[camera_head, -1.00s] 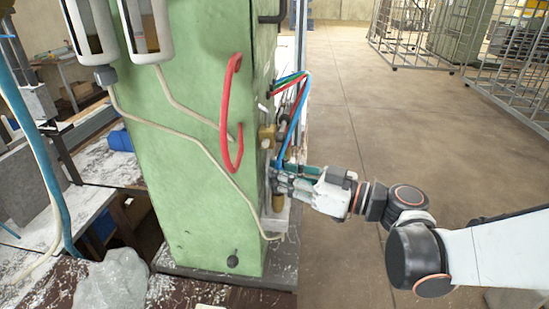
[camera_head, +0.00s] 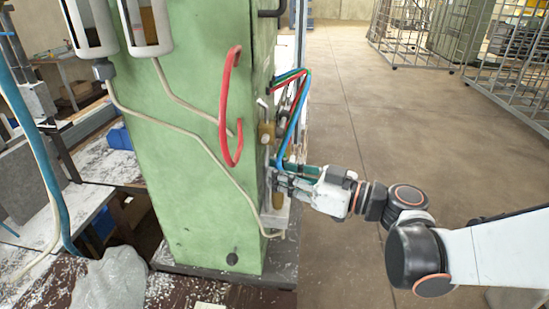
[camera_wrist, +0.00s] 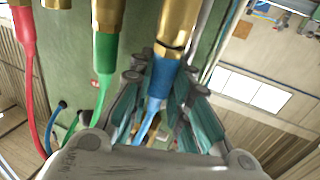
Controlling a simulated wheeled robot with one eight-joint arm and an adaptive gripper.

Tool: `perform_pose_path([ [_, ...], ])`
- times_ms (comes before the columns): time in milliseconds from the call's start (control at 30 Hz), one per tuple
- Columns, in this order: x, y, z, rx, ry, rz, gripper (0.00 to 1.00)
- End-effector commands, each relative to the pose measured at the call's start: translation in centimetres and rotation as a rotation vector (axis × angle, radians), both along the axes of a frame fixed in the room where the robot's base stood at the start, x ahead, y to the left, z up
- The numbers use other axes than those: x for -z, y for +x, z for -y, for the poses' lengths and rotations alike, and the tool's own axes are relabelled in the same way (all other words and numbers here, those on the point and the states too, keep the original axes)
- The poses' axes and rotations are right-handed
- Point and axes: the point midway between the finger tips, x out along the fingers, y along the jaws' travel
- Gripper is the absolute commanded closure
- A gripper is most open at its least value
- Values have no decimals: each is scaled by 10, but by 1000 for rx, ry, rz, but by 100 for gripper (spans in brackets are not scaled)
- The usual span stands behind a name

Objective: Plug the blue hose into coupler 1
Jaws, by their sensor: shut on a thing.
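The blue hose (camera_wrist: 158,82) has its thick end between the teal-padded fingers of my gripper (camera_wrist: 160,94). My gripper, also in the head view (camera_head: 276,182), is shut on it at the right side of the green column. A brass coupler (camera_wrist: 178,24) stands directly above the hose end, in line with it. The end appears to meet the coupler's mouth; how deep it sits I cannot tell. In the head view the blue hose (camera_head: 302,112) arches down to my gripper. No coupler number is readable.
A green hose (camera_wrist: 104,62) sits in the neighbouring brass coupler (camera_wrist: 107,15), and a red hose (camera_wrist: 27,60) hangs further left. The green column (camera_head: 190,190) stands left of my gripper, with a red looped handle (camera_head: 224,110) on it. The floor (camera_head: 400,130) at right is open.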

Motion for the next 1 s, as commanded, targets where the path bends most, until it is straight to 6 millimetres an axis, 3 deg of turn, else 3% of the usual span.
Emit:
perform_pose_path([
  [367, 3, 0, 0, 0, -2, 0, 100],
  [400, 3, 0, 0, 0, -2, 0, 76],
  [500, 3, 0, 0, 0, -1, 0, 59],
  [1000, 3, -3, 7, 1, -1, 0, 59],
])
